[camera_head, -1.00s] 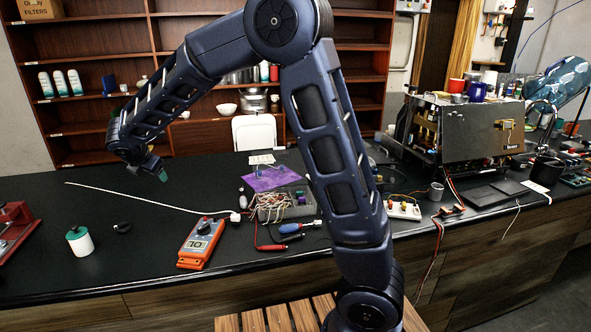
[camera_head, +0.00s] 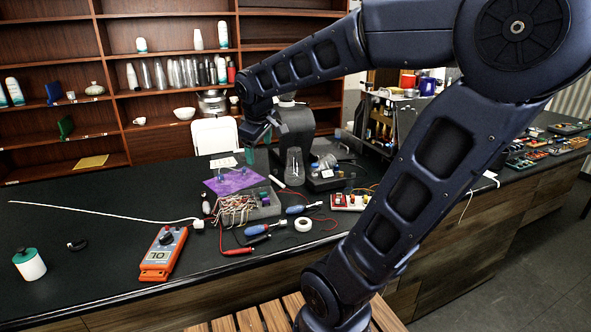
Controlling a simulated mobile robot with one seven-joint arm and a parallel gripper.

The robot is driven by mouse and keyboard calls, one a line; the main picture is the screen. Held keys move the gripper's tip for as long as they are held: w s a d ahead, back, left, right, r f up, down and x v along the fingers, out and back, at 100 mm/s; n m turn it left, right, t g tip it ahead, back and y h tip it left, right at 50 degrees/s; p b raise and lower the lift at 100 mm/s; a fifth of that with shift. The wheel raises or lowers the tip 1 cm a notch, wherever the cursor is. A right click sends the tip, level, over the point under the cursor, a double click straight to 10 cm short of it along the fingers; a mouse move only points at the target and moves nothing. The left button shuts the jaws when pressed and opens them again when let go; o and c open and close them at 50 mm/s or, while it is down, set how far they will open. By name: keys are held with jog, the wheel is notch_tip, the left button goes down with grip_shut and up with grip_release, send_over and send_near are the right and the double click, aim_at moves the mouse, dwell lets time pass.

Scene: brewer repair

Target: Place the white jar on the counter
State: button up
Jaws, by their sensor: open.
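A white jar (camera_head: 29,266) with a dark green lid stands upright on the black counter (camera_head: 105,232), at the far left near the front edge. My gripper (camera_head: 262,150) is above the back part of the counter, near the middle of the view, pointing down. It is well to the right of the jar and apart from it. It is open; its fingers are small and partly lost against the things behind. A small green patch shows at the fingertips, and I cannot tell what it is.
An orange multimeter (camera_head: 163,252), a box of wires (camera_head: 235,209), a purple cloth (camera_head: 226,182), screwdrivers and a white tape roll (camera_head: 303,224) lie mid-counter. A black machine (camera_head: 297,132) stands behind. A white cable (camera_head: 100,210) crosses the left. Shelves (camera_head: 60,143) line the back wall.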

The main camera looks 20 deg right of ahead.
jog(key=s+d+f+m, duration=0.1)
jog(key=s+d+m, duration=0.2)
jog(key=s, duration=0.3)
jog(key=s+d+f+m+y, duration=0.1)
jog(key=s+d+f+m, duration=0.1)
jog(key=s+m, duration=0.3)
jog(key=shift+s+d, duration=0.5)
jog(key=shift+d, duration=0.15)
